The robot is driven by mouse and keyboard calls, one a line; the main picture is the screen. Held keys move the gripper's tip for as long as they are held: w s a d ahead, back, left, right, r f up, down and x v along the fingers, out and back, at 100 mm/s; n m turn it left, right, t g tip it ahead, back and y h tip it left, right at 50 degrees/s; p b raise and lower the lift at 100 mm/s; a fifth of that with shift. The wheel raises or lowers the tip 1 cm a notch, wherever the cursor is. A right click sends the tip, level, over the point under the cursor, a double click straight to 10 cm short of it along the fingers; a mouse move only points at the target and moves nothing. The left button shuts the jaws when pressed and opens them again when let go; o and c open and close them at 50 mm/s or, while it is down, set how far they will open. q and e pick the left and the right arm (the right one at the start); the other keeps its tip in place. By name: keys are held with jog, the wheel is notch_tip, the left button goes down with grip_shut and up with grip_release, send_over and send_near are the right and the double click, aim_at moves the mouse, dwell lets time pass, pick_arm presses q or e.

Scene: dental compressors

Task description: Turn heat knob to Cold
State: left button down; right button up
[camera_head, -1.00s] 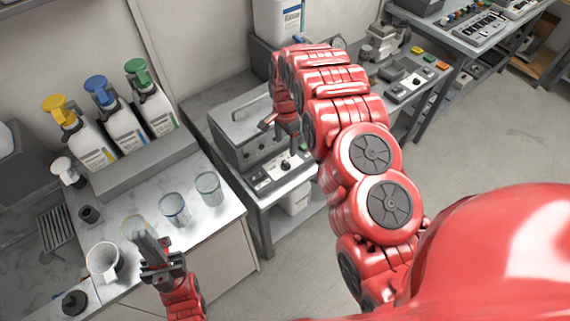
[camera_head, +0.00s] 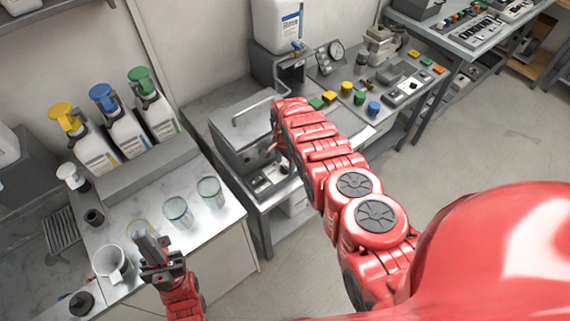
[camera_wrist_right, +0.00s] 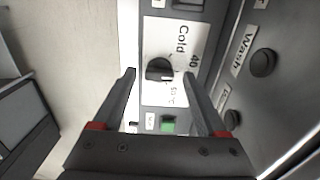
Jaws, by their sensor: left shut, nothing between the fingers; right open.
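The heat knob (camera_wrist_right: 160,69) is a black dial on a white label plate, in the right wrist view. The plate reads "Cold" above it, with "40" and a further temperature mark to its right. A pale mark on the knob points to the lower right, away from "Cold". My right gripper (camera_wrist_right: 161,74) is open, its fingers on either side of the knob; I cannot tell whether they touch it. In the head view, the right arm partly hides the grey machine's control panel (camera_head: 262,188). My left gripper (camera_head: 150,250) is shut and empty over the left counter.
A green switch (camera_wrist_right: 167,126) sits below the knob. A "Wash" knob (camera_wrist_right: 263,62) and another black knob (camera_wrist_right: 232,118) lie to the right. Glass beakers (camera_head: 178,212) and a white mug (camera_head: 112,262) stand near my left gripper. Pump bottles (camera_head: 118,128) line the counter's back.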

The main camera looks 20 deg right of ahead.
grip_shut()
dwell(0.5)
jog(key=shift+n, duration=0.3)
jog(key=shift+s+f+n+b, duration=0.15)
jog(key=shift+n+b, duration=0.2)
jog(key=shift+n, duration=0.85)
jog(key=n+b, duration=0.1)
jog(key=n, duration=0.1)
jog(key=shift+n, duration=0.4)
jog(key=n+b, duration=0.2)
jog(key=n, duration=0.1)
jog(key=shift+n+b, duration=0.75)
jog(key=shift+n, duration=0.85)
